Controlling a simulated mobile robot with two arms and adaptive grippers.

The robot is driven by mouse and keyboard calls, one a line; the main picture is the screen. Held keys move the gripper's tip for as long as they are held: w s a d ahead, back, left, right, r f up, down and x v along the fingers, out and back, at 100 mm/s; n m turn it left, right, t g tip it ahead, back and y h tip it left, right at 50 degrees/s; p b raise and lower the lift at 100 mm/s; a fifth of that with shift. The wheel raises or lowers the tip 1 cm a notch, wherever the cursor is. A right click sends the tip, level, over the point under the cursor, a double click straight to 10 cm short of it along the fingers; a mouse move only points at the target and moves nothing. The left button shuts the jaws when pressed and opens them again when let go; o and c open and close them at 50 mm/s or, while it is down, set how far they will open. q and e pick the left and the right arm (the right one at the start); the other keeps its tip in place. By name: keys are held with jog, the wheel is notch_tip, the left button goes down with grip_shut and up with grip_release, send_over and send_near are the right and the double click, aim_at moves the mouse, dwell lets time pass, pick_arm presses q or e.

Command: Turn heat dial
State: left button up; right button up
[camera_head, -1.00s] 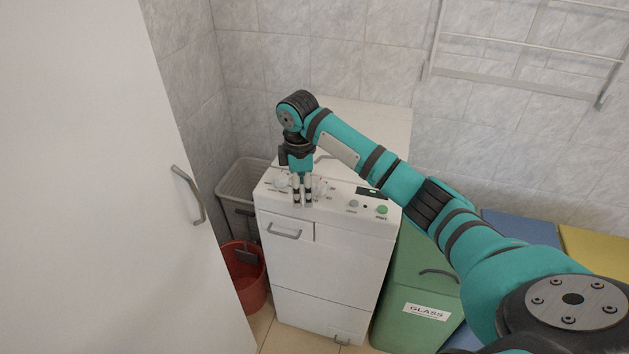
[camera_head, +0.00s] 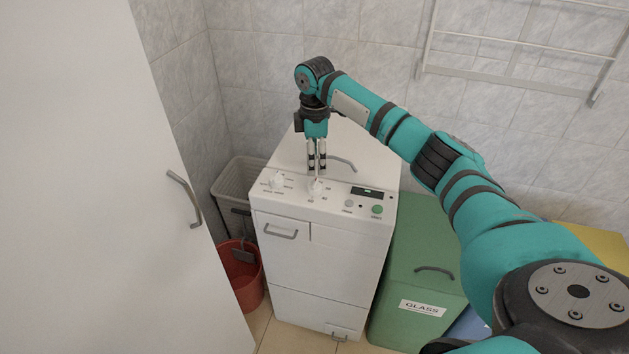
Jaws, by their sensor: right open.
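The white washing machine (camera_head: 328,260) has a control panel on its top front edge. A white dial with numbers around it (camera_head: 317,188) sits mid-panel and looks like the heat dial. A second white dial with small labels (camera_head: 278,182) sits to its left. My right gripper (camera_head: 317,172) points down just behind or above the numbered dial, fingers slightly apart, with nothing visible between them. I cannot tell whether the fingertips touch the dial. My left gripper is out of view.
A small display (camera_head: 367,193) and a green button (camera_head: 377,210) are on the panel's right. A green GLASS bin (camera_head: 425,270) stands to the right. A red bucket (camera_head: 242,285) and grey bin (camera_head: 236,183) stand left. A white door (camera_head: 110,200) fills the left.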

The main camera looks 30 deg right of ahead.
aim_at(315, 182)
notch_tip(315, 182, down, 9)
jog(key=shift+f+p, duration=0.1)
jog(key=shift+p, duration=0.45)
jog(key=c, duration=1.1)
jog(key=shift+c, duration=0.2)
